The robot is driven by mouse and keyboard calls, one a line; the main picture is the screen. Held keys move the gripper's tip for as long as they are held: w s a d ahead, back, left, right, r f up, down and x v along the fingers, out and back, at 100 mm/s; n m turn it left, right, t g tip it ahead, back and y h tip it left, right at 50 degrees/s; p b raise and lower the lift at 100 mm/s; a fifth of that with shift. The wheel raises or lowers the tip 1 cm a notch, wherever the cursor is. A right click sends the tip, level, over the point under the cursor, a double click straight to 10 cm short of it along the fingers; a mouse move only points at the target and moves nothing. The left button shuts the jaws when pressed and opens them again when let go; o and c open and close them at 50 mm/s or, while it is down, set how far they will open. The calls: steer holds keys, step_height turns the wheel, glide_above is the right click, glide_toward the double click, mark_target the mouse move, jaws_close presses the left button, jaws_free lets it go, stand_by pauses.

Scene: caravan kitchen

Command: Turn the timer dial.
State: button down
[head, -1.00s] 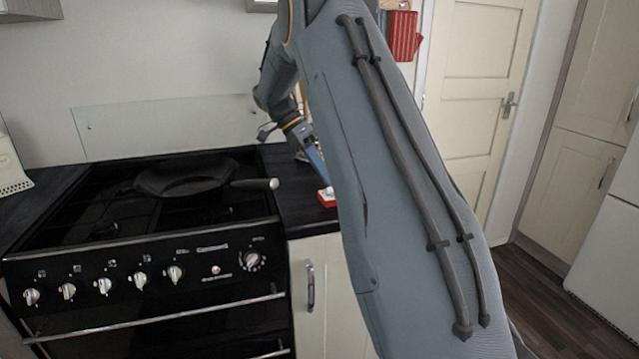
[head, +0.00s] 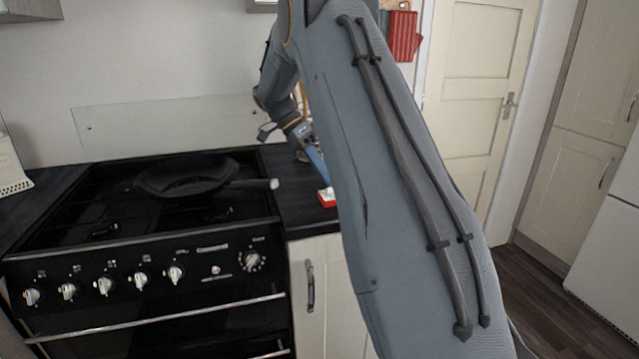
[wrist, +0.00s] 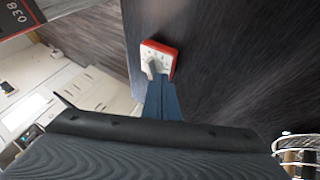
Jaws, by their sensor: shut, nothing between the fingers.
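The timer (head: 326,197) is a small red box with a white face, on the dark worktop right of the stove. In the head view my arm hides part of it. In the wrist view the timer (wrist: 160,58) shows its white face with a pale dial (wrist: 153,67) on it. My gripper (wrist: 157,78) is shut, with its blue fingertips at the dial, by the near edge of the face. I cannot tell whether they touch the dial. In the head view the blue fingers (head: 317,165) come down toward the timer from behind, partly hidden by my arm.
A dark pan (head: 187,176) sits on the black stove (head: 150,262), its handle pointing right toward the worktop. In the wrist view a wire rack or basket (wrist: 297,145) stands at the lower right. The worktop (wrist: 235,60) around the timer is mostly clear.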

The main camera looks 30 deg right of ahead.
steer(key=shift+w, duration=0.1)
stand_by(0.6)
steer(key=shift+w+d, duration=0.1)
steer(key=shift+w, duration=0.75)
